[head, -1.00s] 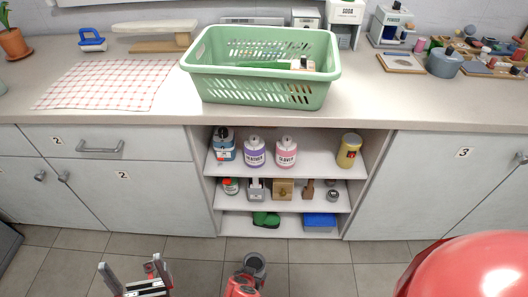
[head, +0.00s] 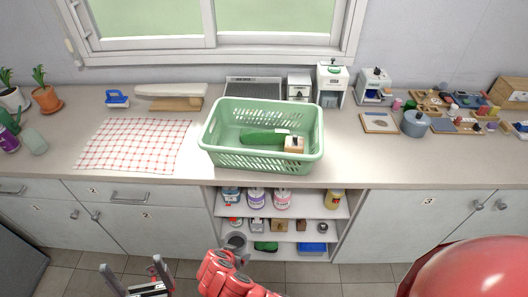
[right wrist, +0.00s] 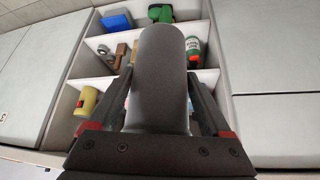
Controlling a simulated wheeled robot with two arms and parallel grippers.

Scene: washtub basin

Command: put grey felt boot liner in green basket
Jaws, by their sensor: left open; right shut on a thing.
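The green basket (head: 226,159) stands on the counter at its middle in the head view. It holds a green item (head: 262,137) and a small wooden block-like item (head: 293,144). My right gripper is shut on the grey felt boot liner (head: 236,240), a dark grey tube low in front of the open shelves. The liner also fills the middle of the right wrist view (right wrist: 162,75), between the two fingers of my right gripper (right wrist: 163,92). My left gripper (head: 136,278) is open and empty at the lower left, above the floor.
Open shelves (head: 282,213) with bottles and small items lie below the counter edge. A checked cloth (head: 135,145) lies left of the basket. A grey pot (head: 414,124) and several small items stand to the right. The counter front beside the basket is clear.

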